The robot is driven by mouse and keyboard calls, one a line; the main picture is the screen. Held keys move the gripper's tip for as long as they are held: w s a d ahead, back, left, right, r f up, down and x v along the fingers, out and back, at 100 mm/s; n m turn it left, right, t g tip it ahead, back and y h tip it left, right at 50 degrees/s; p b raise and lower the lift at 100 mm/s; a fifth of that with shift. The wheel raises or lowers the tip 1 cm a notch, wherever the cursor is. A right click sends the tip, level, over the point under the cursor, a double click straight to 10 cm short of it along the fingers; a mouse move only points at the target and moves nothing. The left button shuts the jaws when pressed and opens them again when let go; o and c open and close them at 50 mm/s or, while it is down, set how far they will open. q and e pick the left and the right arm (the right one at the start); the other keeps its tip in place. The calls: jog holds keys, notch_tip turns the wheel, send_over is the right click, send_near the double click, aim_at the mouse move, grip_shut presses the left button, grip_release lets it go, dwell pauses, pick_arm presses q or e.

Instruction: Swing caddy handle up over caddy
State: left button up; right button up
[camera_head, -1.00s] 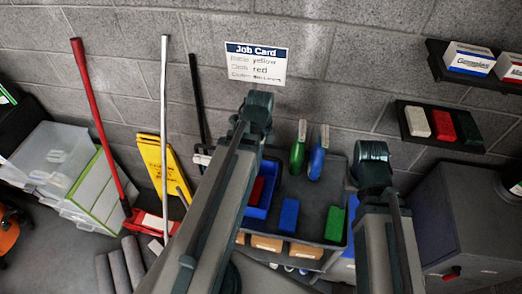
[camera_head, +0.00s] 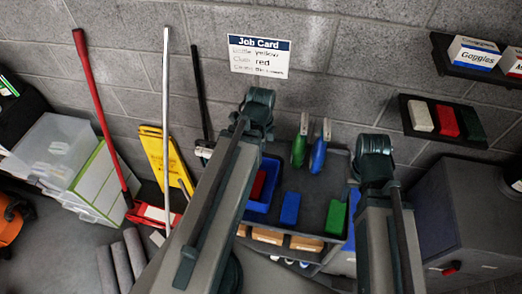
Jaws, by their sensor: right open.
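The blue caddy (camera_head: 262,207) is an open tray at the left of the grey cart top, with a red block (camera_head: 258,184) inside. My left arm covers its left side. I cannot make out the caddy's handle or its position. My right gripper is open but mostly hidden behind my right arm, which reaches in at the right of the cart. My left gripper does not show; only links of my left arm do.
The cart (camera_head: 318,205) also holds a blue block (camera_head: 290,208), a green block (camera_head: 336,218), a green bottle (camera_head: 299,150) and a blue bottle (camera_head: 318,155). A grey cabinet (camera_head: 460,215) stands at right. Poles and a yellow sign (camera_head: 160,160) stand at left.

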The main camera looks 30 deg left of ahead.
pick_arm(q)
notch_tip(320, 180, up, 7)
jog(key=p, duration=0.7)
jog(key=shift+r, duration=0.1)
